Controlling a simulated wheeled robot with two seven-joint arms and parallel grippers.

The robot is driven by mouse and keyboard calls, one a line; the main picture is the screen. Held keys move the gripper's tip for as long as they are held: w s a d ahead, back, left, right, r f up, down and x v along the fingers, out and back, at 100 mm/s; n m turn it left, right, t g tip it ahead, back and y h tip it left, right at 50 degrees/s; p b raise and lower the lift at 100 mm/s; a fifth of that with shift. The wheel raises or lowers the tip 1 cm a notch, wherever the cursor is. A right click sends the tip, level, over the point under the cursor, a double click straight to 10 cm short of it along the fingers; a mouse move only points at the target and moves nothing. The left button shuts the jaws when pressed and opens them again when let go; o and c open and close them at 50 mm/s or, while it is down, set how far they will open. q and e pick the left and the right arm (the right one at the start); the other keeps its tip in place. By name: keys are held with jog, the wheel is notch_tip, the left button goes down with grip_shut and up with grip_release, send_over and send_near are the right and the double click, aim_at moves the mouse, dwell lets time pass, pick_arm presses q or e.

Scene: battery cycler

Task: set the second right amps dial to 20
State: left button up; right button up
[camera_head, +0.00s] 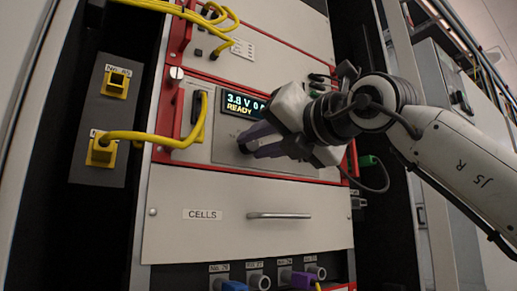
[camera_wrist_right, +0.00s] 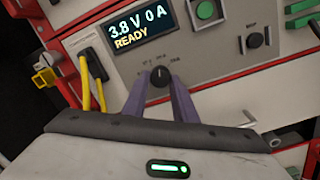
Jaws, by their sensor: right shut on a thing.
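The amps dial (camera_wrist_right: 160,77) is a small black knob on the grey front panel, below the display. My right gripper (camera_wrist_right: 160,88) is shut on this knob, with one purple finger on each side of it. The display (camera_wrist_right: 140,27) reads 3.8 V 0 A READY. In the head view the right gripper (camera_head: 246,142) reaches in from the right to the panel, and its body hides part of the display (camera_head: 243,104). The scale marks around the knob are too small to read. My left gripper is not in view.
Yellow cables (camera_head: 205,115) loop out at the panel's left. Below is a drawer labelled CELLS (camera_head: 203,215) with a bar handle (camera_head: 279,215).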

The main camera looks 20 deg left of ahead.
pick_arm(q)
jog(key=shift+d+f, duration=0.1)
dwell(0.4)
pick_arm(e)
jog(key=o, duration=1)
jog(key=shift+o, duration=0.2)
jog(key=shift+d, duration=0.1)
jog(key=shift+s+d+f, duration=0.1)
jog(key=shift+s+d, duration=0.15)
jog(key=shift+d, duration=0.05)
pick_arm(q)
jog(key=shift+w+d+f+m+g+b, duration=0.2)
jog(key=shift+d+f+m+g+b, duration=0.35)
jog(key=shift+b, duration=0.7)
pick_arm(e)
jog(key=v, duration=0.9)
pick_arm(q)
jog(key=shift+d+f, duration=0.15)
pick_arm(e)
jog(key=shift+s+d, duration=0.15)
